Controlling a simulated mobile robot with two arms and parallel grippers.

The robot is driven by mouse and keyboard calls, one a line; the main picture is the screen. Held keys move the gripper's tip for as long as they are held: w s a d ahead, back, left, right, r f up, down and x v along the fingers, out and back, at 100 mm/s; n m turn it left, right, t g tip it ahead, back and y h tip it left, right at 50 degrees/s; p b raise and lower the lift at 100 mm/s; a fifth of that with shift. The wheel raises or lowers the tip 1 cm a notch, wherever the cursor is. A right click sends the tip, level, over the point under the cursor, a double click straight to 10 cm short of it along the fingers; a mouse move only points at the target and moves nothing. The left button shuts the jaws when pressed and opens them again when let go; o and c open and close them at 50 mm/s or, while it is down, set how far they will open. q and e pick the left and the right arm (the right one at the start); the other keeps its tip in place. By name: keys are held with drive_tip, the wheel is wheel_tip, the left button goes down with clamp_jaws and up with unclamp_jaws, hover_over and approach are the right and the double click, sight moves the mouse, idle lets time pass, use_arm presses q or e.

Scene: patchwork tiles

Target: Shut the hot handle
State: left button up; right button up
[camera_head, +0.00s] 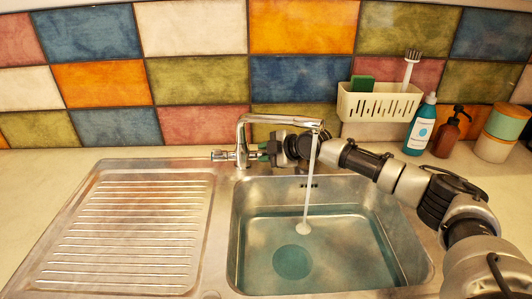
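The chrome tap (243,138) stands behind the sink, and a stream of water (311,185) runs from its spout into the basin. A chrome side handle (220,155) sticks out to the left of the tap body; no hot or cold mark can be read. My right gripper (266,150) reaches in from the right, under the spout, with its tips close to the right side of the tap body. The tips cover that side, so any handle there, contact and finger gap cannot be made out. My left gripper is not in view.
The sink basin (236,235) holds water. A ribbed drainboard (140,230) lies empty at left. A cream caddy (380,104) with a sponge and brush hangs on the tiled wall. A blue bottle (420,128), brown dispenser (447,134) and canister (500,133) stand at right, behind my arm.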

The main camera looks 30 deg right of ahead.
clamp_jaws()
drive_tip(key=shift+s, duration=0.1)
